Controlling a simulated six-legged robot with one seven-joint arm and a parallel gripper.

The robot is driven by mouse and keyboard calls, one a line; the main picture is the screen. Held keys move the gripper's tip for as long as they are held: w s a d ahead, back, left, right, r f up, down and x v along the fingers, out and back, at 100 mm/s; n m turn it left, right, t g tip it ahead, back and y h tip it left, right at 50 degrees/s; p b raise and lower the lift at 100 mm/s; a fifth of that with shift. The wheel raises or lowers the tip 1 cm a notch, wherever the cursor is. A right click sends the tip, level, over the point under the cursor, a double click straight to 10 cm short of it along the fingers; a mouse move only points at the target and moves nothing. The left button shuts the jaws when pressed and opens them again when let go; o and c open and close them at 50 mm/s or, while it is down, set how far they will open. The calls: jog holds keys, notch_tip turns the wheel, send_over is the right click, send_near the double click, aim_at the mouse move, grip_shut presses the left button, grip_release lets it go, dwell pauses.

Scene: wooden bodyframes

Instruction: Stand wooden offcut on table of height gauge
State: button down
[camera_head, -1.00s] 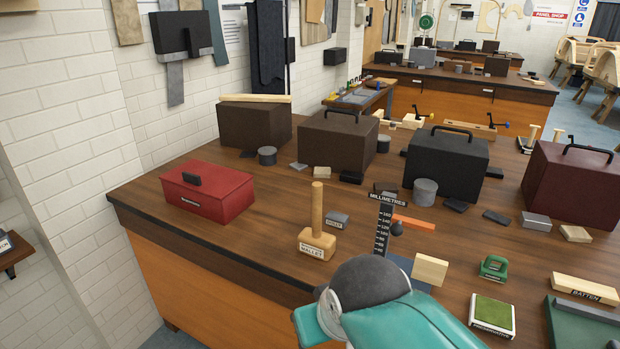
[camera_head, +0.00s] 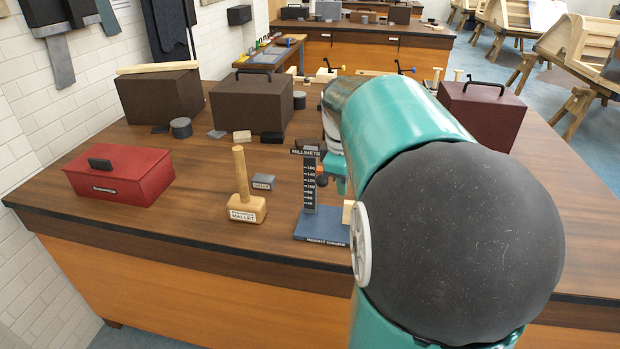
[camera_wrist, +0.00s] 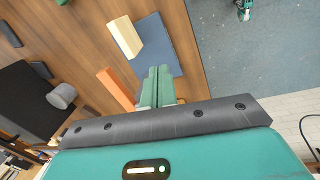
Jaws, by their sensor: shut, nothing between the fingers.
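The height gauge has an upright black scale (camera_head: 310,182) on a flat blue table (camera_head: 318,226). The blue table also shows in the wrist view (camera_wrist: 163,48). The pale wooden offcut (camera_wrist: 125,37) shows in the wrist view, overlapping one edge of the blue table. I cannot tell whether it rests on the table or beside it. In the head view my arm hides most of the offcut (camera_head: 347,212). My gripper (camera_wrist: 158,69) is shut and empty, its fingertips over the near end of the blue table and apart from the offcut.
An orange bar (camera_wrist: 115,90) lies close left of my fingers in the wrist view. A wooden mallet (camera_head: 243,200) and a small grey block (camera_head: 263,182) stand left of the gauge. A red box (camera_head: 120,182) is further left. The bench's front edge is close to the gauge.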

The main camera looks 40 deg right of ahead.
jog(key=s+d+f+n+y, duration=0.1)
jog(key=s+d+f, duration=0.1)
jog(key=d, duration=0.6)
jog(key=s+d+f+n+y, duration=0.1)
jog(key=s+d+f, duration=0.15)
jog(key=d, duration=0.55)
jog(key=shift+g, duration=0.4)
notch_tip(320, 180, down, 10)
jog(key=shift+a+f, duration=0.15)
jog(key=shift+w+a, duration=0.95)
jog(key=shift+w, duration=0.2)
jog(key=shift+w+a, duration=0.35)
jog(key=shift+w, duration=0.05)
jog(key=shift+w+a, duration=0.65)
jog(key=shift+w, duration=0.05)
jog(key=shift+s+d, duration=0.1)
